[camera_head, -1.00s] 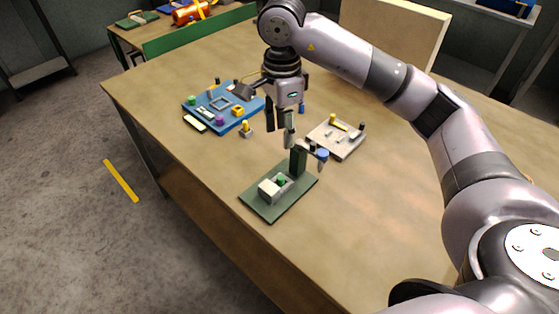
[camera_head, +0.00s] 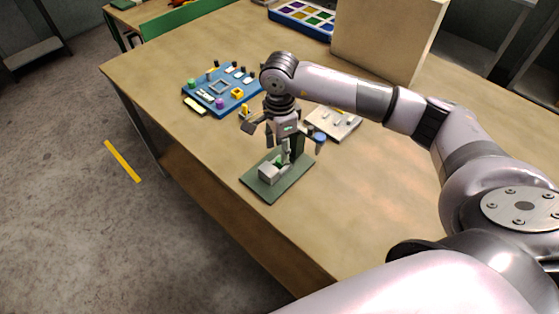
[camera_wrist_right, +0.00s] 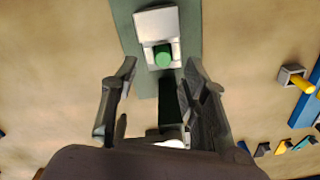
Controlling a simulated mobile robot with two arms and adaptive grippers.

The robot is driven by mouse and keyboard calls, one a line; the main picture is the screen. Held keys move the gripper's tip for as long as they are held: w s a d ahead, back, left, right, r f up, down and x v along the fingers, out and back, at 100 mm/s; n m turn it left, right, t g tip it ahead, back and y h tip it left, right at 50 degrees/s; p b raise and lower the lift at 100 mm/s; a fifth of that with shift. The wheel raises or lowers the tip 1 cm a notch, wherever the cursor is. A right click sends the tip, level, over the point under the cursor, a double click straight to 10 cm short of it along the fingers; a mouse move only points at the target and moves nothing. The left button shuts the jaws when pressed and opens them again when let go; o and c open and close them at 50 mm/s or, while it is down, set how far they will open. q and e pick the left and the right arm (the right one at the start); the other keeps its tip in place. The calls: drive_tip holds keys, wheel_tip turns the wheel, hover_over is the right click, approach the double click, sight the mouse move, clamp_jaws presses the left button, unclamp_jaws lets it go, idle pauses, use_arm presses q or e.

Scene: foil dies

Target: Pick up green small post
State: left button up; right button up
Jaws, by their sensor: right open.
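The green small post (camera_wrist_right: 163,55) stands in a whitish block (camera_wrist_right: 157,23) on a dark green plate (camera_wrist_right: 191,25). In the head view the post is mostly hidden by my gripper; the block (camera_head: 269,172) and plate (camera_head: 268,194) show below it. My right gripper (camera_head: 285,154) points down just above the block. In the right wrist view its two fingers (camera_wrist_right: 161,72) are apart and empty, with the post slightly beyond the fingertips, roughly centred between them. My left gripper is not in view.
A dark green upright stands on the plate, close beside the gripper. A blue-topped piece (camera_head: 320,138) is to its right. A blue board (camera_head: 207,106) with small parts and a pale board (camera_head: 345,127) lie behind. The table front (camera_head: 330,230) is clear.

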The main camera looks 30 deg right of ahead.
sight(280, 164)
wheel_tip(280, 164, down, 4)
drive_tip(key=shift+w+d+r+p, duration=0.15)
drive_tip(key=shift+p, duration=0.7)
drive_tip(key=shift+f, duration=0.5)
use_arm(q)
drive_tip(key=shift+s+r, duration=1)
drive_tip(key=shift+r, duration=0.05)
use_arm(e)
drive_tip(key=shift+c, duration=0.6)
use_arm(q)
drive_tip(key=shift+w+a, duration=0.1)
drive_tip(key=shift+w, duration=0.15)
use_arm(e)
clamp_jaws()
drive_tip(key=shift+w, duration=0.1)
